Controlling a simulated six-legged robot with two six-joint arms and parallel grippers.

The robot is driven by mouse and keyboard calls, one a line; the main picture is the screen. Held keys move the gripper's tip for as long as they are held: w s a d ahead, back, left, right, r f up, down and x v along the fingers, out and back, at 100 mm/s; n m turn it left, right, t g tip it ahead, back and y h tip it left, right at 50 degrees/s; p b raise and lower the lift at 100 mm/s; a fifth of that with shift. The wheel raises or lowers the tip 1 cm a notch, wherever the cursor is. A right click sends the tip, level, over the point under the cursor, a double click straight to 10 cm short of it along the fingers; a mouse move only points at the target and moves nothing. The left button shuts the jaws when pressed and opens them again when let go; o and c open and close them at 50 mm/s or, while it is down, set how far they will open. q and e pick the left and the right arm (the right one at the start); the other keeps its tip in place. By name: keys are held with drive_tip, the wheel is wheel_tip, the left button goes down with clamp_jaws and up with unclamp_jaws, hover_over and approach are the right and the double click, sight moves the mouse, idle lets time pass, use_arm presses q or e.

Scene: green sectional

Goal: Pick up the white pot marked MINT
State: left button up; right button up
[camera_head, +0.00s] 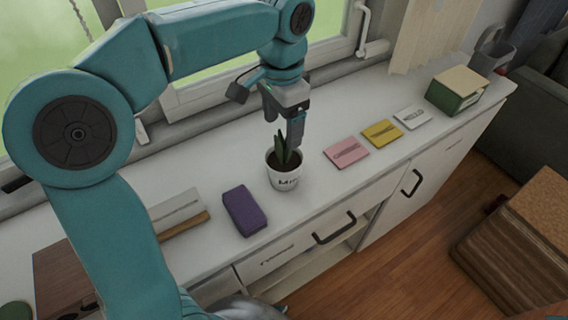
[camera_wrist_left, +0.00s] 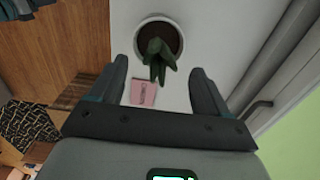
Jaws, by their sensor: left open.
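The white pot (camera_head: 284,181) stands upright on the white counter in the head view, with dark lettering on its front and a green plant rising from dark soil. My left gripper (camera_head: 284,132) is above it, pointing down, its fingers close to the plant's leaves. In the left wrist view the pot's round white rim (camera_wrist_left: 181,38) lies beyond the open fingers, and the leaves reach back toward the gap between them. The left gripper (camera_wrist_left: 160,75) is open and holds nothing.
A purple block (camera_head: 245,211) lies left of the pot. Pink (camera_head: 346,152), yellow (camera_head: 382,133) and white (camera_head: 412,117) cards lie to the right, with a green box (camera_head: 457,91) beyond. The window (camera_head: 250,75) is close behind. The counter's front edge is near the pot.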

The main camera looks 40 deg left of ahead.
sight(284, 134)
use_arm(q)
wheel_tip(284, 134, down, 6)
drive_tip(key=shift+w+d+r, duration=0.1)
drive_tip(key=shift+w+r, duration=0.05)
drive_tip(key=shift+r, duration=0.05)
drive_tip(key=shift+s+d+r, duration=0.15)
drive_tip(key=shift+s, duration=0.05)
drive_tip(key=shift+w, duration=0.1)
clamp_jaws()
